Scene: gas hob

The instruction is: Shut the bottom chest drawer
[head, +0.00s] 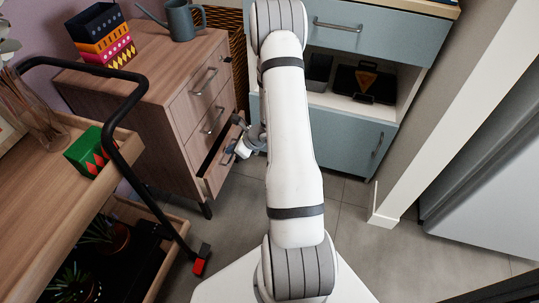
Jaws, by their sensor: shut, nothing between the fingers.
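The wooden chest (175,125) stands left of centre in the head view, with three drawers facing right. Its bottom drawer (217,172) is pulled partly out; a dark gap shows behind its front. The two drawers above it are shut. My gripper (236,150) is at the bottom drawer's front, small and partly hidden by its own wrist. It is shut with nothing in it. I cannot tell whether it touches the drawer front or its handle.
A wooden trolley (60,175) with a black rail stands at the left, near the chest. A blue-grey cabinet (345,140) stands behind my arm. A watering can (180,20) and stacked boxes (105,38) sit on the chest. Floor (340,200) is free at the right.

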